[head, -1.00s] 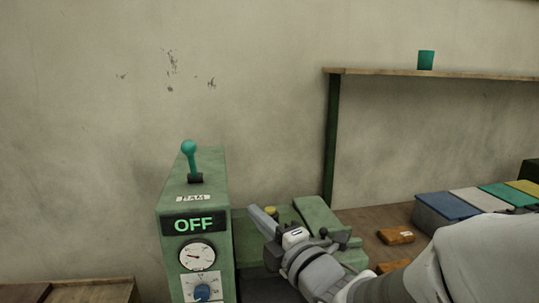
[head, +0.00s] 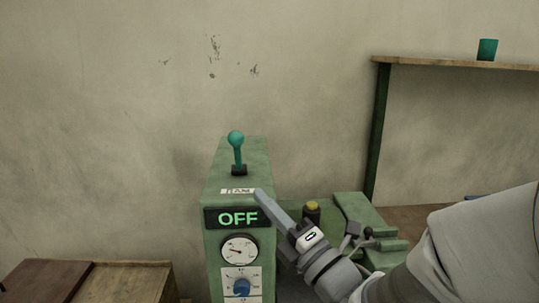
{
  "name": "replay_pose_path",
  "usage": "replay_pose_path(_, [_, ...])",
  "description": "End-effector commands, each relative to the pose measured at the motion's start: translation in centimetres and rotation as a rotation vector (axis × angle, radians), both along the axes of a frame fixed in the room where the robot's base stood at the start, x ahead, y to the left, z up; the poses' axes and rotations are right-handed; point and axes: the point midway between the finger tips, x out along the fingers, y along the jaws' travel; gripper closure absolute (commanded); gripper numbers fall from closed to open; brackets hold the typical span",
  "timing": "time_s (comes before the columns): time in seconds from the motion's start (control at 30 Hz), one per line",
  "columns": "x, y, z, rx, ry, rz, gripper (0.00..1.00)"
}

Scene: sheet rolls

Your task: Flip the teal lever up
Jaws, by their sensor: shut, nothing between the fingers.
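The teal lever (head: 236,149) has a round knob and stands upright from a dark base on top of the green machine box (head: 260,160). A white label (head: 238,191) lies in front of it, and a display (head: 238,217) below reads OFF in green. My gripper (head: 262,196) is shut and empty. Its tip points up and left, in front of the box's upper right edge beside the label, below and right of the lever. The tip looks apart from the lever; I cannot tell whether it touches the box.
A dial gauge (head: 239,250) and a blue knob (head: 242,287) sit on the box front. A yellow-topped button (head: 313,207) and green machine parts (head: 362,222) lie right of my gripper. Wooden crates (head: 125,283) stand lower left.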

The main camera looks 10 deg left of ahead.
Motion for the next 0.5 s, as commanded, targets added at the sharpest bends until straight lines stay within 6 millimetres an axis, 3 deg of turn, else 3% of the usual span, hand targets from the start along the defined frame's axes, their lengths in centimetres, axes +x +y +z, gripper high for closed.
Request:
replay_pose_path(0.17, [1.3, 1.7, 1.0, 0.001, 0.0, 0.004, 1.0])
replay_pose_path(0.5, [5.7, 6.8, 3.5, 0.002, 0.001, 0.003, 1.0])
